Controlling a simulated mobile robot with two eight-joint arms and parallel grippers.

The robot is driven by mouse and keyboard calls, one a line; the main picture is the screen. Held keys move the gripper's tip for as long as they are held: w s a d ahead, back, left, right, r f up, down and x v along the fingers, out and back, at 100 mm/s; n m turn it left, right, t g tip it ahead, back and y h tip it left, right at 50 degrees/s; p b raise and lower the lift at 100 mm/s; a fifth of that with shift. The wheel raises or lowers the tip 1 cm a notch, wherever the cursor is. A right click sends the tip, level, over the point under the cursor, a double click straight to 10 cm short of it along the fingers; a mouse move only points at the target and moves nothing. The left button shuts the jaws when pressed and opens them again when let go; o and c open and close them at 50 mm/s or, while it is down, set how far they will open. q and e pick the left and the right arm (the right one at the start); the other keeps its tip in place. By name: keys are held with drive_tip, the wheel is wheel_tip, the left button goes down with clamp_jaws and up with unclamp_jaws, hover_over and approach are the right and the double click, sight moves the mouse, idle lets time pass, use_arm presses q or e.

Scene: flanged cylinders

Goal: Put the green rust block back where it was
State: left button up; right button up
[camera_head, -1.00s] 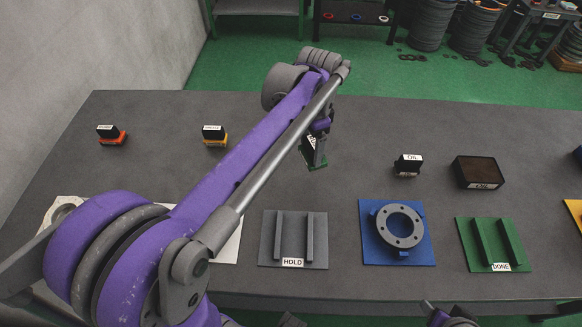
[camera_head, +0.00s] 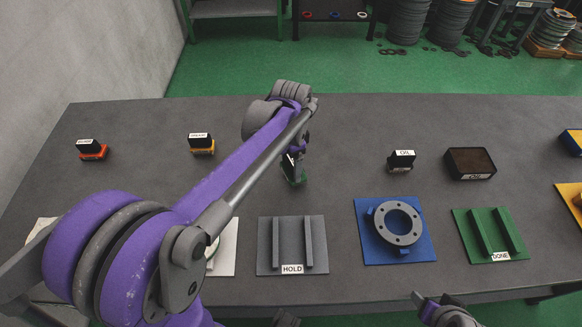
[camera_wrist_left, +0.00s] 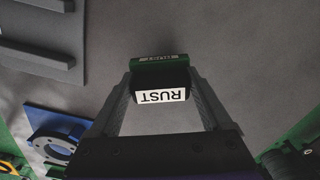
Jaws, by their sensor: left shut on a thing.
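The green rust block (camera_head: 292,179), black on top with a green base, is between the fingers of my left gripper (camera_head: 297,158), which is shut on it. It is over or on the middle of the grey table; I cannot tell whether it touches. In the left wrist view the block (camera_wrist_left: 160,76) shows its white RUST label, with a finger on each side of my left gripper (camera_wrist_left: 161,98). Part of my right arm shows at the bottom edge of the head view, with its gripper (camera_head: 432,301) only partly visible and its opening unclear.
A red-based block (camera_head: 92,150) and a yellow-based block (camera_head: 201,145) stand at left. In front are the grey HOLD plate (camera_head: 292,241), a blue plate with a flanged ring (camera_head: 399,222) and the green DONE plate (camera_head: 490,232).

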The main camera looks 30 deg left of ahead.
sight(291, 161)
use_arm(q)
drive_tip(key=shift+f, duration=0.9)
drive_tip(key=shift+f, duration=0.2)
drive_tip(key=o, duration=1.1)
drive_tip(key=shift+r, duration=0.15)
drive_tip(key=shift+r, duration=0.3)
wheel_tip(291, 161, up, 12)
drive_tip(key=shift+f+p, duration=0.2)
drive_tip(key=shift+p, duration=0.25)
